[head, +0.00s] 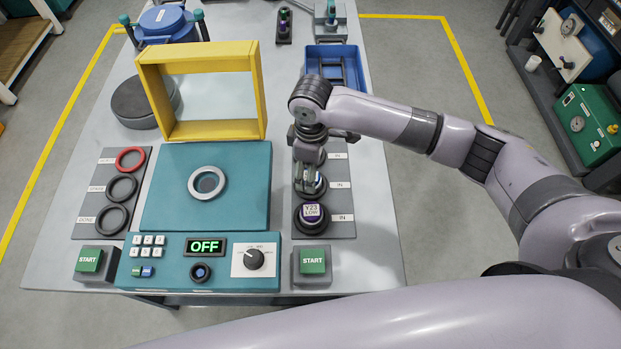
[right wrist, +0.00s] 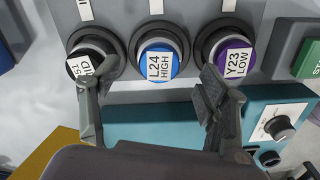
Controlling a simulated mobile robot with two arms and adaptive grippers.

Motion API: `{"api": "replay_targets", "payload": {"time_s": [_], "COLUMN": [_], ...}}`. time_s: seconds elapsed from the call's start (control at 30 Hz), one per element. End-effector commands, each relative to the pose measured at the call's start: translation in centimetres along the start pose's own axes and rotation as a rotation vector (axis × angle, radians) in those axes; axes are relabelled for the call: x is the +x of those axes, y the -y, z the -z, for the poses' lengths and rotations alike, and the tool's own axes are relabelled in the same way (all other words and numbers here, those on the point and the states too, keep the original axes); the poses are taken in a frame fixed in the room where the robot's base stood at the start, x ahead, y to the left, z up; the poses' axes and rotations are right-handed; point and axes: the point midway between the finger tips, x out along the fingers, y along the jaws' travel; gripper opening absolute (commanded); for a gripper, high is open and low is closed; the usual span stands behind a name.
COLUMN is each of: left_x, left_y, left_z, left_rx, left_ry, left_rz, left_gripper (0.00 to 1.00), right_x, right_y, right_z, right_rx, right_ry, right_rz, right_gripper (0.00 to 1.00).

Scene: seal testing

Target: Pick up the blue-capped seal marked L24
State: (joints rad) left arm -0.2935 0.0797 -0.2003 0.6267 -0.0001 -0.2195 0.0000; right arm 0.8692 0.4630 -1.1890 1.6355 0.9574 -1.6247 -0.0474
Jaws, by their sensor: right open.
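The blue-capped seal marked L24 HIGH (right wrist: 158,62) sits in the middle holder in the right wrist view, between the two fingers. In the head view it is mostly hidden under my right gripper (head: 308,180). The purple-capped seal marked Y23 LOW (head: 312,214) is in the nearest holder; it also shows in the right wrist view (right wrist: 236,60). A dark seal with a white label (right wrist: 84,65) sits in the third holder, partly behind a finger. My right gripper (right wrist: 150,115) is open and empty, its fingers apart around the line to the blue cap. My left gripper is not in view.
A teal test panel (head: 205,262) reading OFF stands left of the grey seal rack (head: 340,190). Green START buttons (head: 313,262) flank it. A yellow frame (head: 257,95) rises behind the teal plate. A blue bin (head: 352,60) stands behind the rack.

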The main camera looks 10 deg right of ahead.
Motion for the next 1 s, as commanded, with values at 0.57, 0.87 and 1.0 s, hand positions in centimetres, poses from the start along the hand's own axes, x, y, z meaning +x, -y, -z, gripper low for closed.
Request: {"api": "replay_targets", "payload": {"time_s": [0.57, 0.87, 1.0], "left_x": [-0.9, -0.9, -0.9], "left_y": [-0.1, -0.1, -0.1], "left_z": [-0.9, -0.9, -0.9], "left_rx": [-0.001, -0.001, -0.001], "left_ry": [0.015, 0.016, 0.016], "left_rz": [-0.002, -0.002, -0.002], "left_gripper": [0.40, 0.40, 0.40], "right_x": [4.1, 4.0, 4.0], "right_y": [0.0, 0.0, 0.0], "right_z": [-0.3, -0.3, -0.3], "right_rx": [0.000, 0.000, 0.000], "right_ry": [0.001, 0.001, 0.001], "right_rz": [-0.001, -0.001, -0.001], "right_gripper": [0.68, 0.48, 0.39]}}
